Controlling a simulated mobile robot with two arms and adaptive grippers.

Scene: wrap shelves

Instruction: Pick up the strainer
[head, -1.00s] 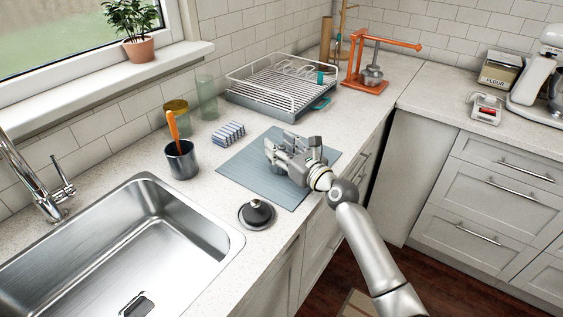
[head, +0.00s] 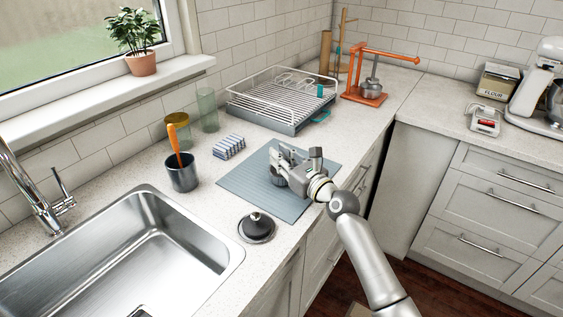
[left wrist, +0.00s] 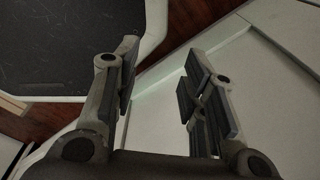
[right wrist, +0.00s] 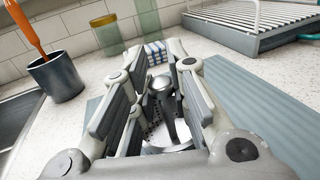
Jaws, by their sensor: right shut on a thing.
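The strainer (right wrist: 160,88) shows between the fingers in the right wrist view. It is a small metal piece with a round knob and perforations, partly hidden by the fingers. My right gripper (head: 276,166) is over the blue-grey mat (head: 238,183) and shut on the strainer. Its fingers also show in the right wrist view (right wrist: 155,105). In the head view the gripper hides most of the strainer; I cannot tell whether it still touches the mat. My left gripper (left wrist: 162,75) is open and empty in the left wrist view, away from the counter; it is not in the head view.
A dark domed piece with a metal rim (head: 257,227) sits on the counter before the mat. A steel sink (head: 150,250) is at left.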

